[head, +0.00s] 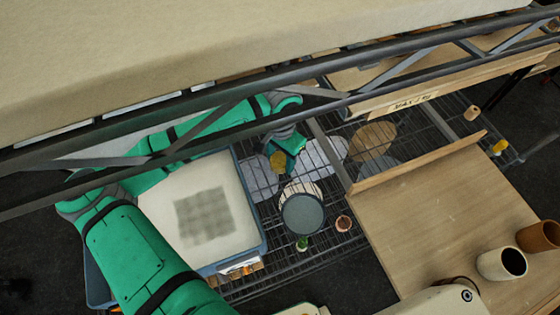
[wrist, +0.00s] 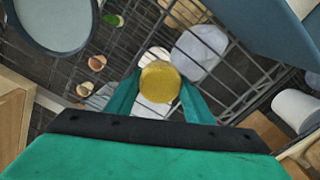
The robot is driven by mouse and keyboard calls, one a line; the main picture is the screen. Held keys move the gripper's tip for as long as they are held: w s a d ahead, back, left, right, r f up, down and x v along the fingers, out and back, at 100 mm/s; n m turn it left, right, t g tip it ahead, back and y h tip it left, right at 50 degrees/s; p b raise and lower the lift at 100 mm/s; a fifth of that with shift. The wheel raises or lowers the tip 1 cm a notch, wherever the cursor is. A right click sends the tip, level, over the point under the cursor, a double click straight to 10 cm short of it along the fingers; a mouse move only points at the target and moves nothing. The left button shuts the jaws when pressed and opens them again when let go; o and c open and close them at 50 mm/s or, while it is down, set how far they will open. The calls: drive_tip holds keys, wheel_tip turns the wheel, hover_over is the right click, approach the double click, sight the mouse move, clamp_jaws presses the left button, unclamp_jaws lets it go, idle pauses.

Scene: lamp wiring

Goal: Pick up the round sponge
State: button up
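The round sponge (wrist: 160,82) is a yellow-gold disc. In the wrist view it sits between the two green fingertips of my gripper (wrist: 160,88), its sides against them. It appears held, in front of the wire shelf. In the head view the sponge (head: 278,162) shows at the end of my gripper (head: 288,155), over the wire shelf beside the blue bin. The fingers are partly hidden there.
A round grey-topped container (head: 303,215) stands close by on the wire shelf (head: 262,185). A blue bin (head: 262,225) with a pale top lies to the left. A metal rail (head: 330,108) crosses above my arm. A wooden board (head: 430,215) is at the right.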

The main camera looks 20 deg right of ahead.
drive_tip(key=shift+r, duration=0.1)
drive_tip(key=shift+c, duration=0.5)
drive_tip(key=shift+r, duration=0.6)
drive_tip(key=s+r, duration=1.1)
drive_tip(key=s, duration=0.2)
drive_tip(key=shift+s+d+r, duration=0.15)
drive_tip(key=shift+s+r, duration=0.15)
drive_tip(key=shift+s, duration=0.1)
drive_tip(key=o, duration=0.5)
drive_tip(key=shift+c, duration=1.6)
drive_tip(key=shift+s+d, duration=0.1)
